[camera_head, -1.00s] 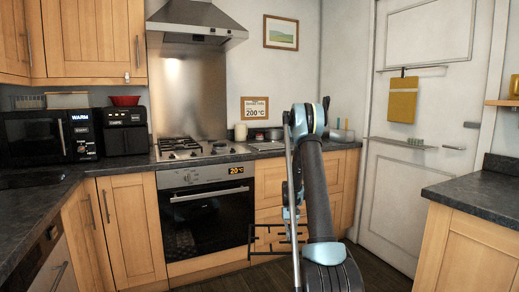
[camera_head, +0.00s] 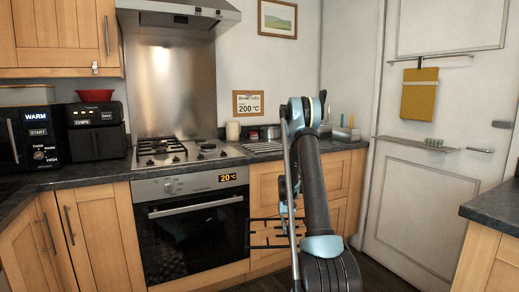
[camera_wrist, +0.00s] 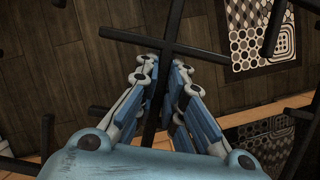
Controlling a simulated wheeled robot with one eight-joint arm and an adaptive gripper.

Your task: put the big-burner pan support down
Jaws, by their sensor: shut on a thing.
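The big-burner pan support is a frame of thin black bars. It shows in the head view (camera_head: 266,234) left of my arm, in front of the lower drawers and below counter height. In the wrist view its crossing bars (camera_wrist: 172,42) spread past the picture's edges. My gripper (camera_wrist: 157,84) is shut on one bar, with the floor far below. The head view hides the fingers behind my arm. The hob (camera_head: 187,151) is on the counter to the left; black supports stand on its left part, and dark burners show bare on its right.
The oven (camera_head: 193,235) is under the hob. A ribbed steel drainer (camera_head: 265,148), a pot (camera_head: 270,132) and a cream canister (camera_head: 233,131) stand right of the hob. An air fryer (camera_head: 96,130) stands left. Another counter (camera_head: 494,207) juts in at right. A patterned mat (camera_wrist: 262,37) lies on the floor.

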